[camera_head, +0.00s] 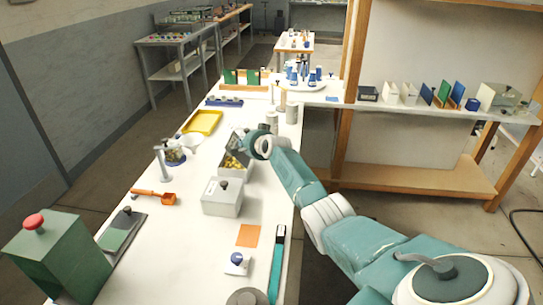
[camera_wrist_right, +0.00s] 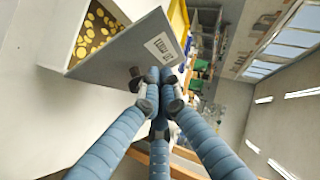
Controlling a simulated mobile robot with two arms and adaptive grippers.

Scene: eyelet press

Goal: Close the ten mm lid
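An open grey box (camera_head: 236,169) stands on the white table, with gold eyelets (camera_wrist_right: 97,25) inside. Its grey lid (camera_wrist_right: 120,55) is raised and tilted, with a white label on its face. I cannot read the label's size in either view. My right gripper (camera_head: 256,145) is at the raised lid in the head view. My left gripper is not in view.
A closed grey box (camera_head: 222,199) with a dark knob stands nearer me. A green press (camera_head: 55,255), an orange tool (camera_head: 155,197), an orange sheet (camera_head: 248,235) and a yellow tray (camera_head: 203,122) are around. My right arm reaches over the table's right edge.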

